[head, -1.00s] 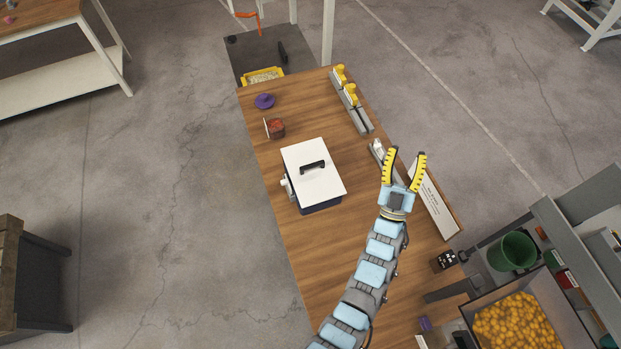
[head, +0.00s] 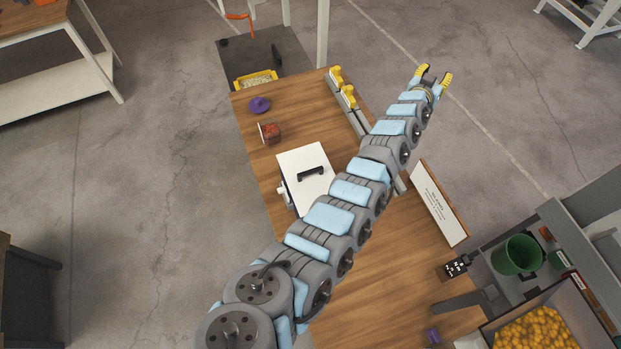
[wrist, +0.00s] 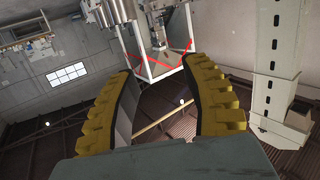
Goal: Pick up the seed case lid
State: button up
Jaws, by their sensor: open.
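The seed case lid (head: 297,163) is a white panel with a black handle (head: 311,174), lying on top of a case on the wooden table. My arm covers the lid's lower right part and most of the case in the head view. My gripper (head: 434,78) is up and to the right of the lid, beyond the table's right edge in the picture. Its yellow fingers are apart and empty. In the wrist view my gripper (wrist: 166,100) faces walls, a ceiling and a white frame; the lid does not show there.
On the wooden table (head: 400,262) are a purple knobbed object (head: 259,105), a small pot (head: 270,132) and yellow-topped pieces (head: 347,96) on a rail. A white sign (head: 437,203) stands at the right edge. A green bucket (head: 518,254) is at the lower right.

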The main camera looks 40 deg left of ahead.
jog(key=m+g+h, duration=0.2)
jog(key=m+g+b, duration=0.5)
jog(key=g, duration=0.9)
send_over(312, 171)
notch_tip(312, 171, down, 11)
jog(key=shift+h, duration=0.4)
jog(key=f, duration=0.3)
jog(key=f+b, duration=0.1)
jog(key=f, duration=0.6)
jog(key=shift+s+f, duration=0.3)
jog(key=shift+s, duration=0.05)
jog(key=shift+w+a+f, duration=0.1)
jog(key=shift+w+f, duration=0.1)
jog(key=shift+f, duration=1.05)
jog(key=shift+w+f, duration=0.15)
jog(key=shift+f, duration=2.05)
jog(key=shift+a, duration=0.1)
grip_shut()
